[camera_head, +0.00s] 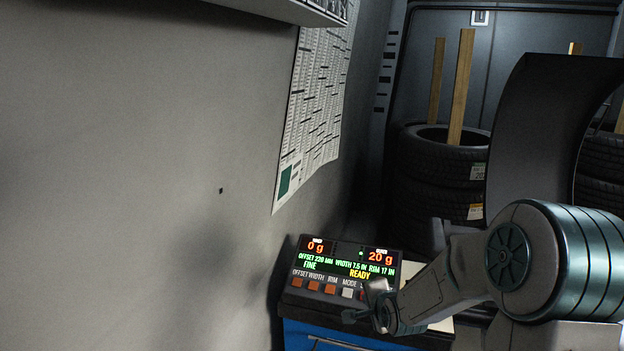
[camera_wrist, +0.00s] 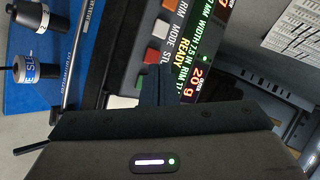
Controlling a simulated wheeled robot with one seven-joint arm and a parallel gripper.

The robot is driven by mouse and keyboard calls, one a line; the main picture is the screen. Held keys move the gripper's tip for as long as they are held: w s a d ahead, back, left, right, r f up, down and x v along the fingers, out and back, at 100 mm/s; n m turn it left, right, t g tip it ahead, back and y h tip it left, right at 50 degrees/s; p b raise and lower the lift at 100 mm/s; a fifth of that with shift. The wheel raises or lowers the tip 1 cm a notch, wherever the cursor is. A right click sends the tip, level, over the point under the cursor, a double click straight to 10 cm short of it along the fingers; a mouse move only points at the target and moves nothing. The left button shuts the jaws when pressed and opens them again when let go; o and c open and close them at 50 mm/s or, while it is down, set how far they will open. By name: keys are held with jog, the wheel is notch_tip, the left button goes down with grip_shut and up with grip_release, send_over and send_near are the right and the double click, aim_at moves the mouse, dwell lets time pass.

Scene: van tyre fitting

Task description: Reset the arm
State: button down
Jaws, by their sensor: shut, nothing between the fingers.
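My arm reaches in from the right in the head view, bent down toward the control panel of a machine. My gripper (camera_head: 362,312) is in front of the panel's lower right corner and hides part of the button row. In the wrist view its dark fingers (camera_wrist: 155,86) are together with nothing between them, close to the lettered buttons. I cannot tell whether they touch the panel. The control panel (camera_head: 312,271) is lit, showing 0 g, 20 g and READY.
The panel sits on a blue cabinet (camera_head: 305,335). A grey wall (camera_head: 140,170) with a paper chart (camera_head: 318,95) is on the left. Stacked tyres (camera_head: 425,180) stand behind, and a large dark curved shape (camera_head: 535,120) rises at right.

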jog(key=s+r+n+g, duration=0.2)
jog(key=s+r+n, duration=0.1)
jog(key=s, duration=0.7)
jog(key=s+r+n+g+h, duration=0.1)
jog(key=s+r+n+g, duration=0.2)
jog(key=s+n, duration=0.3)
jog(key=s+r+n+g, duration=0.2)
jog(key=s+n, duration=0.3)
jog(key=s, duration=0.9)
jog(key=shift+r+g+h, duration=0.4)
jog(key=shift+r, duration=0.25)
jog(key=shift+d, duration=0.2)
